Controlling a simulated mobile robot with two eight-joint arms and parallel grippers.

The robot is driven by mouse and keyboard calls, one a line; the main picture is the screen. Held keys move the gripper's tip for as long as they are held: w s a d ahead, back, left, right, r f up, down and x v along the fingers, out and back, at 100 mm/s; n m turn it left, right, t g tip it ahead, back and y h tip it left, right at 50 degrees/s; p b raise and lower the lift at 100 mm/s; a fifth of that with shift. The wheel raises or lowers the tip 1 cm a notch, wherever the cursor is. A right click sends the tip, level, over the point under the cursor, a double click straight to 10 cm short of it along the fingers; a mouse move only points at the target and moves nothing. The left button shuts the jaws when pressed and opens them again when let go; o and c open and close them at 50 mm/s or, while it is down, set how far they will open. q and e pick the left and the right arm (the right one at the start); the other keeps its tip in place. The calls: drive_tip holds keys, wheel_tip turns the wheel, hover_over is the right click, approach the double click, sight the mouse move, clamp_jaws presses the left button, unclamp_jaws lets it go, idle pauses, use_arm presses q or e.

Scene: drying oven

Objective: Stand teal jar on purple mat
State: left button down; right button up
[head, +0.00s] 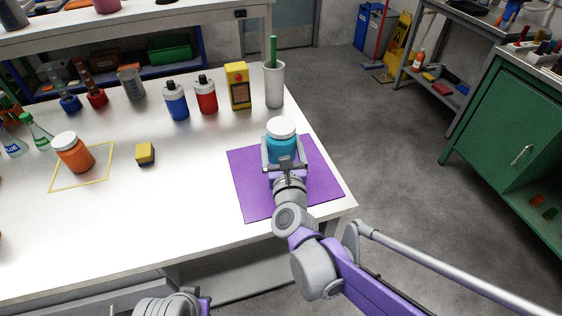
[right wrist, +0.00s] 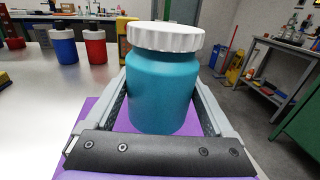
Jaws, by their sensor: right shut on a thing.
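The teal jar (head: 281,146) with a white lid is upright over the back part of the purple mat (head: 246,196). In the right wrist view the jar (right wrist: 161,92) stands upright between the fingers. My right gripper (head: 284,158) is shut on the jar, one finger on each side. The purple mat (right wrist: 96,113) shows below and around the jar; I cannot tell whether the jar's base touches it. My left gripper is not in view; only part of my left arm shows at the bottom edge of the head view.
An orange jar (head: 74,155) stands at the left in a yellow outline. A yellow sponge (head: 145,154) lies mid-table. A blue bottle (head: 176,103), a red bottle (head: 206,96), a yellow box (head: 239,87) and a white cup (head: 274,88) stand behind the mat. The front middle of the table is clear.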

drive_tip(key=shift+f+b, duration=0.75)
drive_tip(key=shift+f, duration=1.9)
drive_tip(key=shift+f, duration=0.2)
drive_tip(key=o, duration=1.1)
drive_tip(key=shift+r, duration=0.1)
